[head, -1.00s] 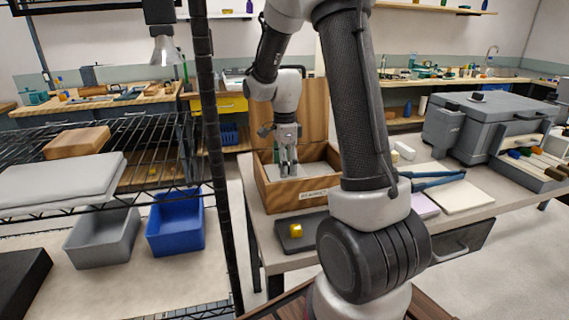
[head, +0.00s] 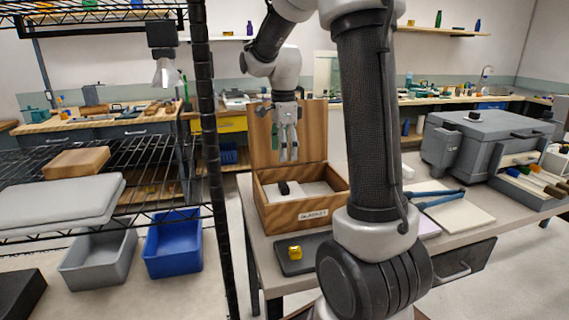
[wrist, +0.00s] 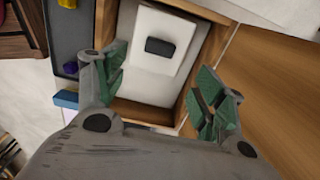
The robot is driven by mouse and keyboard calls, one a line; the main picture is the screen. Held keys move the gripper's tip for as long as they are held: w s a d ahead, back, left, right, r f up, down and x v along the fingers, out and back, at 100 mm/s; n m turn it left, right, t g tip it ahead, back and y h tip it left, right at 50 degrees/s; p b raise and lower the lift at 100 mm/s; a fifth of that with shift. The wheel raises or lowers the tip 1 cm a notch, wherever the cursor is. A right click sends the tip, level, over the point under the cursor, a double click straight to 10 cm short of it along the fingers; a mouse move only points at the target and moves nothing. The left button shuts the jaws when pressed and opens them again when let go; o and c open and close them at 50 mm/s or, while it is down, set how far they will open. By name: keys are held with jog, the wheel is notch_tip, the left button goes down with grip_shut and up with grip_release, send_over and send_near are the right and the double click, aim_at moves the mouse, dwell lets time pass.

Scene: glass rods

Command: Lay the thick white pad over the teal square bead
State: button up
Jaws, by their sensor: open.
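The thick white pad (wrist: 155,24) lies in the wooden box, with a black grip block (wrist: 159,47) on its top; the block also shows in the head view (head: 291,188). The pad looks slightly turned against the box walls, on a pale floor (wrist: 145,88). My gripper (head: 288,155) is open and empty above the box; its teal-padded fingers are spread apart in the wrist view (wrist: 162,75). The teal square bead is not visible in either view. I cannot tell whether it is under the pad.
The wooden box (head: 300,213) has its lid (head: 300,130) standing open behind it. A dark tray (head: 312,248) with a yellow bead (head: 295,252) is in front. The wrist view shows a purple bead (wrist: 70,67) and blue block (wrist: 66,99). A black wire rack (head: 205,110) stands left.

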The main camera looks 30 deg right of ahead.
jog(key=s+a+r+n+t, duration=0.2)
jog(key=s+n, duration=0.8)
jog(key=s, duration=0.2)
jog(key=s+a+r+n+t, duration=0.2)
jog(key=s+a+r+n, duration=0.1)
jog(key=s+n, duration=0.8)
jog(key=shift+s+r, duration=0.15)
jog(key=shift+s, duration=0.2)
